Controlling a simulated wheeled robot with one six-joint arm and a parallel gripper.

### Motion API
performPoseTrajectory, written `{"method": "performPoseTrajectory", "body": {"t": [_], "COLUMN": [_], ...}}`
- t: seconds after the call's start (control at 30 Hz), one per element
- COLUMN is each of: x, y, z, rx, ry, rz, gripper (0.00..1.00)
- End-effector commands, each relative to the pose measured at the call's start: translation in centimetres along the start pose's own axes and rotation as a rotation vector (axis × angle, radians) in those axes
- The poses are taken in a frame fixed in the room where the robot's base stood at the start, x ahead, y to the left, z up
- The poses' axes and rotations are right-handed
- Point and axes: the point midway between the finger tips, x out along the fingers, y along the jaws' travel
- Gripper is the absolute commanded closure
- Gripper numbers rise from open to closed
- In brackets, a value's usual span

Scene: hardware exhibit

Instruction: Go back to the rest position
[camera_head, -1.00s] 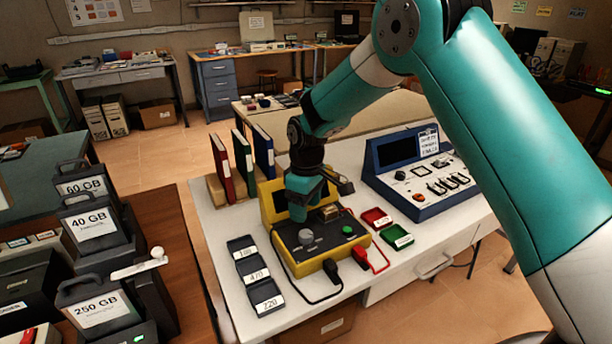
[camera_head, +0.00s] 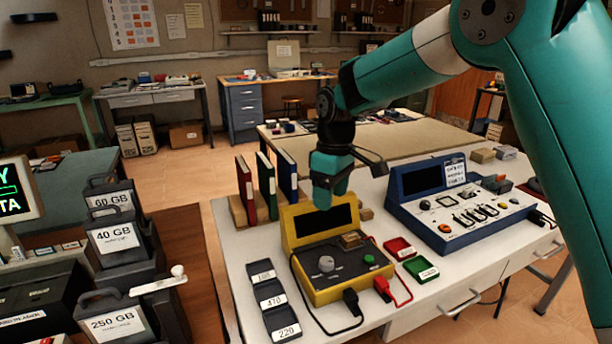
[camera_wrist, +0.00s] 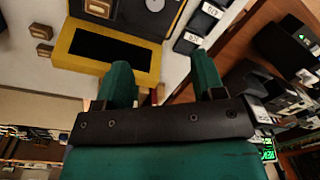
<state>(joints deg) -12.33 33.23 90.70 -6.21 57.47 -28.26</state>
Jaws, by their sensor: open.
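My gripper (camera_head: 328,200) is teal and hangs above the back of the yellow tester (camera_head: 308,213) in the head view. In the wrist view its two fingers (camera_wrist: 160,85) are spread apart with nothing between them. The yellow tester with its dark screen lies beyond the fingertips in the wrist view (camera_wrist: 143,54). In the head view the tester stands on the white table (camera_head: 236,285), with a grey knob, a green button and black and red leads on its front. My gripper looks clear of the tester's top edge, though the gap is hard to judge.
A blue console (camera_head: 418,206) stands right of the tester. Red (camera_head: 399,247) and green (camera_head: 421,268) trays lie between them. Red, green and blue binders (camera_head: 265,186) stand behind left. Labelled dark trays (camera_head: 272,298) lie at left. Drives marked in GB (camera_head: 113,238) stand on the brown table.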

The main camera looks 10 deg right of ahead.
Motion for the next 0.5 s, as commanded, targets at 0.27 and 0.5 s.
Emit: {"method": "performPoseTrajectory", "body": {"t": [0.27,0.5], "x": [-5.5,-6.0], "y": [-10.2,-20.2], "z": [7.7,16.3], "rx": [0.059,0.136], "ry": [0.115,0.206], "rz": [-0.060,-0.160], "gripper": [0.38,0.38]}}
